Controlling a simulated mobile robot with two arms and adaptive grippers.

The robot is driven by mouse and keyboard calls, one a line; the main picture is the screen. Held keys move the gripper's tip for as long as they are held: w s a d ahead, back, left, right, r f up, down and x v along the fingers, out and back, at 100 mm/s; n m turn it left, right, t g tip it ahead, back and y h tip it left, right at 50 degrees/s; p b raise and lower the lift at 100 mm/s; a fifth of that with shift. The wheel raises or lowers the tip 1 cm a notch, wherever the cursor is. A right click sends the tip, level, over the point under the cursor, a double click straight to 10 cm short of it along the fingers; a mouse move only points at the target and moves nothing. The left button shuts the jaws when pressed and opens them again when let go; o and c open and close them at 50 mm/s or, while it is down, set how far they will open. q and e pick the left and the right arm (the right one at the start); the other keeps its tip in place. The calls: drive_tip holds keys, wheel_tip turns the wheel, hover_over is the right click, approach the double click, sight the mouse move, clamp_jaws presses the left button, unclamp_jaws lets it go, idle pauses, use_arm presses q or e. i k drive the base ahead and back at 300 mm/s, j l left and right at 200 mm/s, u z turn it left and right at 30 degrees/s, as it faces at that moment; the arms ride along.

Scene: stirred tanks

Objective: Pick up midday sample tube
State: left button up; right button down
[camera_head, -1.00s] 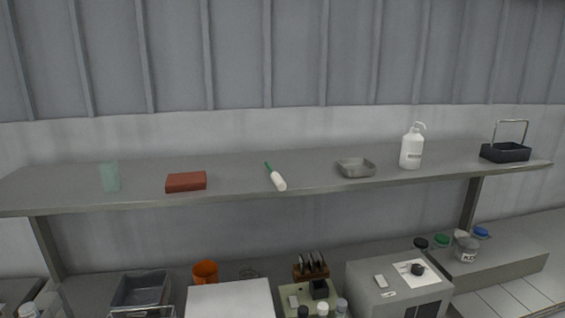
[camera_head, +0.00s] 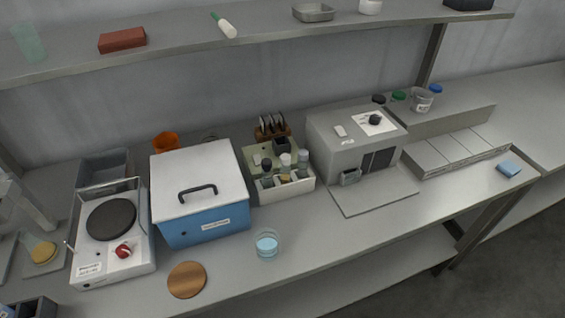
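I cannot pick out the midday sample tube for certain. A white bin (camera_head: 291,186) on the bench holds several small capped bottles or tubes, among them one with a white cap (camera_head: 285,160) and one with a grey cap (camera_head: 303,158). Their labels are too small to read. A wooden rack (camera_head: 272,132) with several upright dark pieces stands behind the bin. Neither of my grippers is in view.
A blue box with a white lid (camera_head: 205,222) stands left of the bin, beside a hotplate (camera_head: 111,220). A grey oven-like unit (camera_head: 355,142) with its door down stands right. A glass dish (camera_head: 267,243) and a brown disc (camera_head: 187,280) lie in front. A shelf (camera_head: 180,45) runs above.

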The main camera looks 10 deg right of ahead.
sight(285, 172)
drive_tip(key=k+j, duration=0.15)
drive_tip(key=j, duration=0.2)
drive_tip(key=k+j+u, duration=0.15)
drive_tip(key=j, duration=0.2)
drive_tip(key=k+j, duration=0.2)
drive_tip(key=j, duration=0.2)
drive_tip(key=u, duration=0.05)
